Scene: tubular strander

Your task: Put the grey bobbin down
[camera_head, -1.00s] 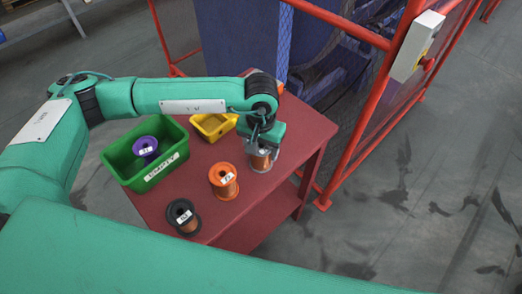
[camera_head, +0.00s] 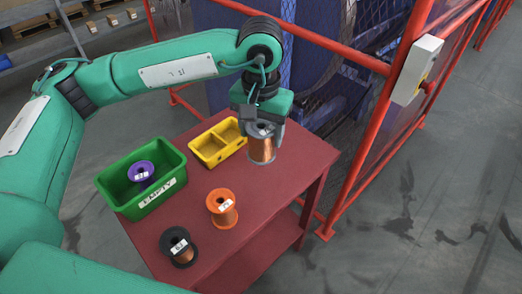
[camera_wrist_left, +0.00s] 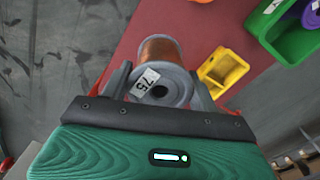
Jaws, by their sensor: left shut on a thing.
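My left gripper (camera_head: 263,120) is shut on the grey bobbin (camera_head: 261,150), which has grey flanges and a copper-coloured winding. It holds the bobbin upright from above at the far right part of the red table (camera_head: 285,185). In the left wrist view the grey bobbin (camera_wrist_left: 165,86) sits between the fingers, with a label reading 75 on its near flange. I cannot tell whether its lower flange touches the table. My right gripper is not in view.
A yellow two-part bin (camera_head: 217,143) stands just left of the held bobbin. A green box (camera_head: 158,198) holds a purple bobbin (camera_head: 141,171). An orange bobbin (camera_head: 222,208) and a black bobbin (camera_head: 179,247) stand nearer. Red fence posts (camera_head: 372,130) rise behind and right.

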